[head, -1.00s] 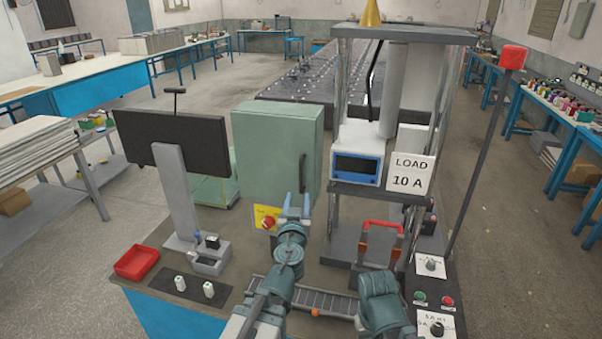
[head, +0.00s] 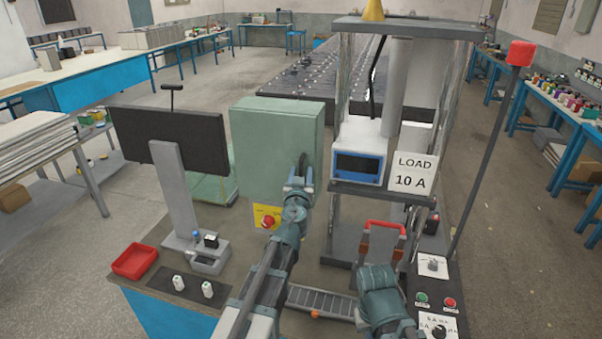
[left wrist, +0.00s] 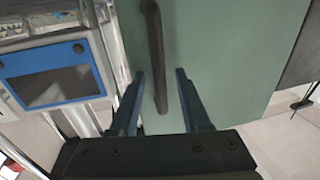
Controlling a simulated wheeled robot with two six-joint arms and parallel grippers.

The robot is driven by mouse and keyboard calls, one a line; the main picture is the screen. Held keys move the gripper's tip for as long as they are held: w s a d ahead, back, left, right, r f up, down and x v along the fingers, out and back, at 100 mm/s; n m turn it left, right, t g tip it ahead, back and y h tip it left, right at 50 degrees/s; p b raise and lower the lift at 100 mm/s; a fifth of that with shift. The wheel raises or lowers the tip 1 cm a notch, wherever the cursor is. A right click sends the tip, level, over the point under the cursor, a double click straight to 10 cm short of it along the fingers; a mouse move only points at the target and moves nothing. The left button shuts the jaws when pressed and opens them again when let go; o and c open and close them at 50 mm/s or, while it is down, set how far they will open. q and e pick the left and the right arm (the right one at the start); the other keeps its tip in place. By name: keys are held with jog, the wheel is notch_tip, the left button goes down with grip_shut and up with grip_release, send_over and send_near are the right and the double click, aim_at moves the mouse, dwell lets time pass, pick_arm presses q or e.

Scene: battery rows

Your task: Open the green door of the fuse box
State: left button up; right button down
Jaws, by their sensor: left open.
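The fuse box is a tall green cabinet, and its green door (head: 270,150) is shut in the head view. A black vertical bar handle (head: 303,163) sits near the door's right edge. My left gripper (head: 301,180) is at the lower part of this handle. In the left wrist view, the handle (left wrist: 155,50) comes down between the two open fingers (left wrist: 160,82), with the green door (left wrist: 220,50) behind. I cannot tell whether a finger touches the handle. My right arm shows at the lower middle of the head view, but its gripper cannot be made out.
A red and yellow switch (head: 268,221) is below the box. Right of it stands a metal frame with a blue-rimmed meter (head: 358,167) and a LOAD 10 A sign (head: 411,175). A dark screen (head: 180,140), red tray (head: 134,261) and white cylinders (head: 207,289) are to the left.

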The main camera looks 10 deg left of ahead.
pick_arm(q)
grip_shut()
dwell(1.4)
